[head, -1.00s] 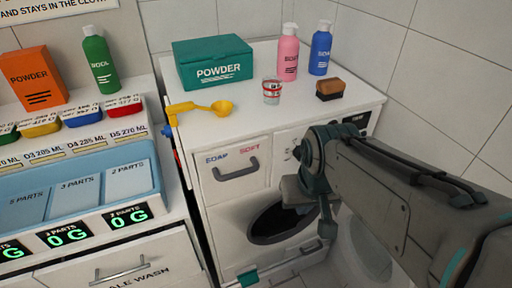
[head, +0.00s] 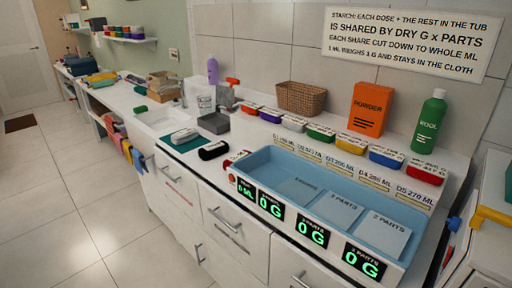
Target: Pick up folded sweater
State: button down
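I cannot make out a folded sweater for sure. Small yellow and green folded-looking items (head: 101,78) lie on the far part of the counter at left, too small to tell what they are. Coloured cloths (head: 116,135) hang at the counter's front edge, further along on the left. My gripper and arm are not in view now.
A blue tray (head: 262,164) with parts pads and green displays stands on the near counter. Behind it are coloured tubs (head: 320,132), an orange powder box (head: 370,108), a green bottle (head: 428,122) and a wicker basket (head: 301,98).

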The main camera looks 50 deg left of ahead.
aim_at(211, 151)
jog(key=u, duration=2.45)
jog(key=i, duration=0.2)
jog(key=u, duration=0.95)
jog(key=i, duration=2.55)
jog(key=z, duration=1.3)
jog(key=i, duration=0.35)
jog(key=z, duration=0.1)
